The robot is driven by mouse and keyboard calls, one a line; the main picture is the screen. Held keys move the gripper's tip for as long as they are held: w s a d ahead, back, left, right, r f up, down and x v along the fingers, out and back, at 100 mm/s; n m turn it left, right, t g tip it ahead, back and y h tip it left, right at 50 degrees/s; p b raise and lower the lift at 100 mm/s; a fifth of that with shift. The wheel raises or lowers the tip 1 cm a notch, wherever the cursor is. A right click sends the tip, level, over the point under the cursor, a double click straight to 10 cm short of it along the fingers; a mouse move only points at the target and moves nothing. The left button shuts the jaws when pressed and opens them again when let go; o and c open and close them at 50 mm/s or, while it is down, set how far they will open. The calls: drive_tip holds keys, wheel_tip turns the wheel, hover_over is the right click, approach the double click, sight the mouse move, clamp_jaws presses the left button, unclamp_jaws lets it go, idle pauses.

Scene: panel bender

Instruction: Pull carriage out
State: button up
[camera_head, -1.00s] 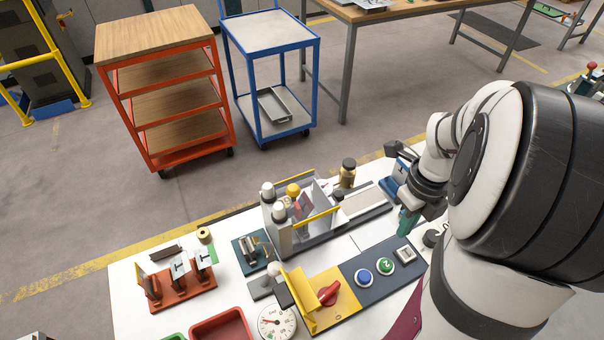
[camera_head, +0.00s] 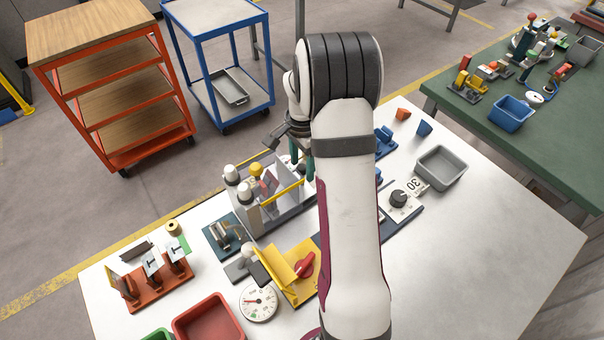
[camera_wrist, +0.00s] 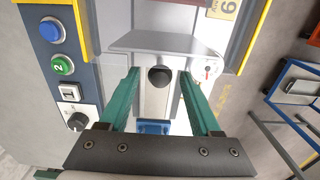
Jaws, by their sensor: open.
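The panel bender (camera_head: 255,205) stands on the white table, with white-capped posts and a yellow bar. In the wrist view, a grey plate that appears to be the carriage (camera_wrist: 165,42) lies ahead of my gripper. A round black knob (camera_wrist: 160,77) stands at its near edge, above a pale rail (camera_wrist: 155,103). My gripper (camera_wrist: 158,71) is open, with one green finger on each side of the knob and visible gaps. In the head view, my gripper (camera_head: 302,163) is at the bender's far right end; my arm hides the knob and much of the rail.
A control panel with a blue button (camera_wrist: 51,31), a green button (camera_wrist: 63,65) and a black dial (camera_wrist: 78,121) lies beside the rail. A grey bin (camera_head: 441,167) stands right of my arm. A red switch (camera_head: 305,265) and gauge (camera_head: 258,302) are nearer. The table's right front is clear.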

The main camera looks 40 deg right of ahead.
drive_tip(key=shift+f, duration=2.3)
clamp_jaws()
